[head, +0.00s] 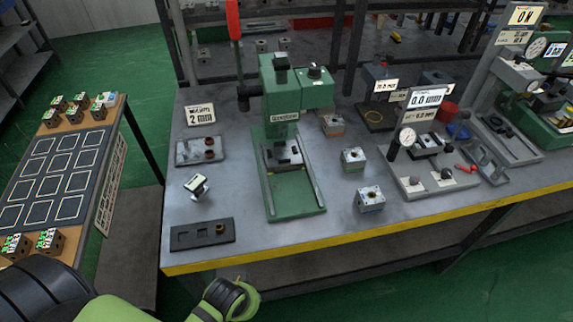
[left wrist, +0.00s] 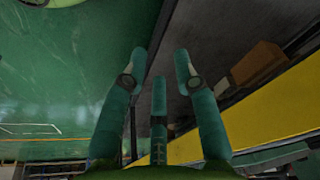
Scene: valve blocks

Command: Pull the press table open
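The green press (head: 285,95) stands upright on the workbench, left of the middle in the head view. Its table (head: 284,155) looks like a dark fixture low under the press head, at the rear of a green base (head: 292,195) with side rails. The front part of the base is bare. My left gripper (left wrist: 160,68) shows in the left wrist view with its fingers spread and nothing between them. It is near the bench's yellow front edge, apart from the press. In the head view my left arm comes in at the bottom left. My right gripper is not in view.
The yellow bench edge (head: 370,230) runs across the front. Left of the press lie a dark slotted tray (head: 202,235) and a small tilted device (head: 196,186). Valve blocks (head: 369,199) and a gauge station (head: 430,175) stand right. A side table (head: 66,125) is at left.

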